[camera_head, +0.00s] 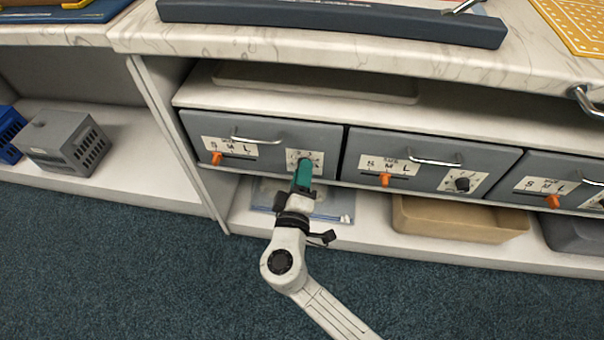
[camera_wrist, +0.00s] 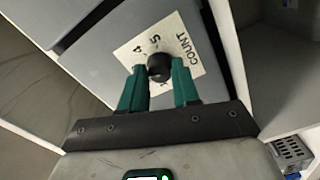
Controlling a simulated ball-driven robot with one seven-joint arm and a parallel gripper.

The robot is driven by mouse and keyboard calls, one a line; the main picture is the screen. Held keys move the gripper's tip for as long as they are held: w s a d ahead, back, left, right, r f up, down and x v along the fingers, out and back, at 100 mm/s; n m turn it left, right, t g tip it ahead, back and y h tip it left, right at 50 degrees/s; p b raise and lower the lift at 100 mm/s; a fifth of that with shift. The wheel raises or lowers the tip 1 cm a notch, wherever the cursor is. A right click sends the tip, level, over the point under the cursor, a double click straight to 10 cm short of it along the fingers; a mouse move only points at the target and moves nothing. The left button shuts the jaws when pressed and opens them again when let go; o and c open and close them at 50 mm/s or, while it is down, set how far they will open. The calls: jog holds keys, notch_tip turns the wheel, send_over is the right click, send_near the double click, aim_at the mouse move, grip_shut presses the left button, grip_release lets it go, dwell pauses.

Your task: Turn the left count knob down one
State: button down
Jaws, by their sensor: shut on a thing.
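The left count knob (camera_wrist: 159,66) is a round black knob on a white label plate marked COUNT, with digits such as 4 and 5 showing in the wrist view. It sits at the right of the leftmost grey drawer front (camera_head: 262,134). My gripper (camera_wrist: 160,82) has green fingers, one on each side of the knob, and is shut on it. In the head view my gripper (camera_head: 303,168) reaches up to the label plate and hides the knob. The knob's pointer setting cannot be read clearly.
The left drawer also has an orange slider (camera_head: 216,158) and a metal handle (camera_head: 256,141). The middle drawer (camera_head: 432,162) has its own black count knob (camera_head: 462,184). A tan bin (camera_head: 450,219) and a clear bag lie on the shelf below. Carpet in front is clear.

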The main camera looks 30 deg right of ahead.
jog(key=shift+n, duration=0.3)
jog(key=shift+n+p, duration=1.7)
jog(key=shift+n, duration=2.2)
jog(key=c, duration=0.8)
grip_release()
jog(key=p+v, duration=0.2)
jog(key=v, duration=0.9)
